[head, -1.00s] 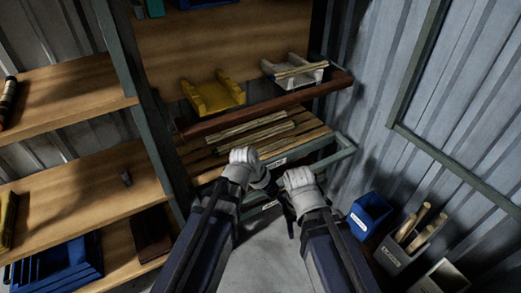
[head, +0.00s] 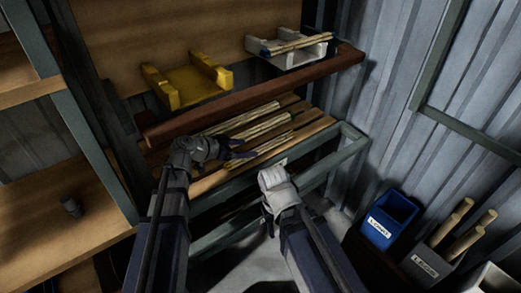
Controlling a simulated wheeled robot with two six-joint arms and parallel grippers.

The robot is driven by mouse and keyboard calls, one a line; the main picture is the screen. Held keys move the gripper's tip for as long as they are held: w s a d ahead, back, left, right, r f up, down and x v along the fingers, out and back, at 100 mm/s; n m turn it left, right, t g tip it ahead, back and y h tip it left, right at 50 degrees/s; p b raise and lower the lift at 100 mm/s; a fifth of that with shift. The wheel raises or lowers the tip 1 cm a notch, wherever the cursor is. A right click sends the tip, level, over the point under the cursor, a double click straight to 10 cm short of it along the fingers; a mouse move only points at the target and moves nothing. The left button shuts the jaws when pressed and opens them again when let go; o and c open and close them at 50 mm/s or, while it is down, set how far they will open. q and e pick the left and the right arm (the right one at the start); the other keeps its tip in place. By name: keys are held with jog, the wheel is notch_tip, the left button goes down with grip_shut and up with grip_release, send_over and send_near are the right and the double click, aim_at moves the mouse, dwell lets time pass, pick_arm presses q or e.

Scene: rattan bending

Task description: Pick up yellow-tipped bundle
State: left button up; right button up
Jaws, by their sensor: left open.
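Several pale rattan bundles lie side by side on the slatted wooden shelf (head: 312,130). The back bundle (head: 240,117) and the middle bundle (head: 262,128) lie clear of my grippers. The front bundle (head: 272,144) lies nearest my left gripper (head: 240,158), whose open dark fingers are at its left end; I cannot tell if they touch. Tip colours on these bundles are too small to make out, so I cannot tell which is yellow-tipped. My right gripper (head: 268,218) hangs in front of the shelf's front rail, its fingers mostly hidden below its wrist.
A yellow cradle (head: 187,84) stands empty on the upper shelf. A white cradle (head: 300,54) beside it holds another bundle (head: 296,43). A reddish-brown board edge (head: 250,96) overhangs the slatted shelf. Blue (head: 388,222) and grey (head: 425,268) bins stand at the lower right.

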aim_at(261, 147)
pick_arm(q)
jog(key=shift+w+b+x, duration=0.2)
jog(key=shift+b+x, duration=1.45)
jog(key=shift+x, duration=2.1)
jog(key=shift+a, duration=0.2)
grip_shut()
